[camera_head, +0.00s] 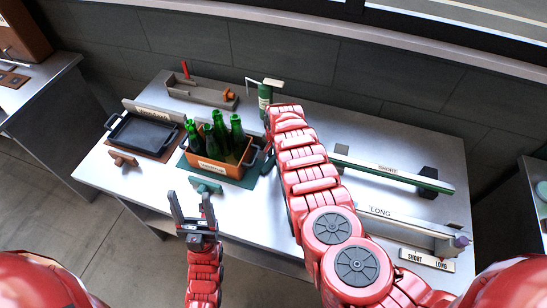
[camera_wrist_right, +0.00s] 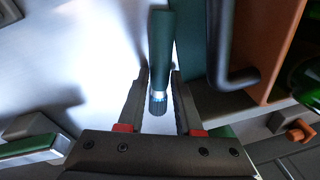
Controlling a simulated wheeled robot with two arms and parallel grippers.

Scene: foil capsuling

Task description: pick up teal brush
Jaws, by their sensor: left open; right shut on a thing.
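The teal brush (camera_wrist_right: 160,55) shows in the right wrist view with a dark teal handle, a pale band and a dark ribbed end. It lies between the two fingers of my right gripper (camera_wrist_right: 158,85), which is shut on it. In the head view my right arm hides most of this gripper and the brush, beside the orange crate. My left gripper (camera_head: 193,210) is open and empty, in front of the table's near edge.
An orange crate (camera_head: 222,167) with several green bottles stands on a teal mat, just left of my right arm. A black tray (camera_head: 147,134) is further left. A grey caddy (camera_head: 195,93) and green dispenser (camera_head: 264,95) stand behind. Long rails (camera_head: 390,172) lie at right.

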